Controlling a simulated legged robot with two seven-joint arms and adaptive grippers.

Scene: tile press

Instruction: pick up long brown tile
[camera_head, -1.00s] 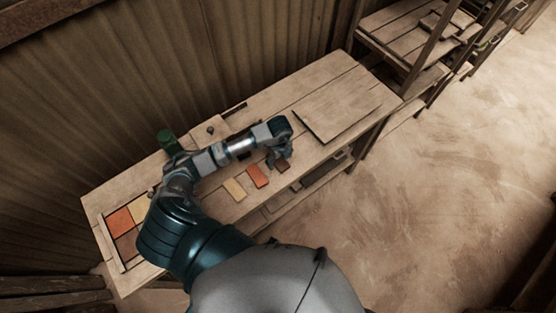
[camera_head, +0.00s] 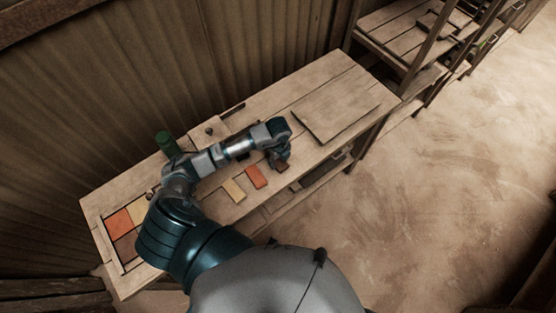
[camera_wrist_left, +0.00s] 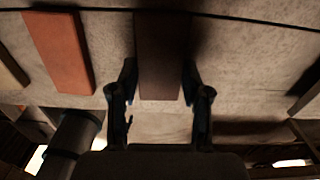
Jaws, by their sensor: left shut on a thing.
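The long brown tile (camera_head: 280,165) lies on the workbench at the right end of a short row of tiles. In the left wrist view the dark brown tile (camera_wrist_left: 162,58) runs up between the two fingers. My left gripper (camera_head: 281,158) is down at this tile, and its fingers (camera_wrist_left: 160,95) are closed on the tile's two long sides. In the head view the gripper partly hides the tile. I cannot tell whether the tile is lifted off the bench. My right gripper is not in view.
An orange tile (camera_head: 256,177) and a tan tile (camera_head: 234,190) lie to the left. A framed tray (camera_head: 103,231) with coloured tiles is at the bench's left end. A green cylinder (camera_head: 166,142) stands at the back. A flat board (camera_head: 336,106) lies to the right.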

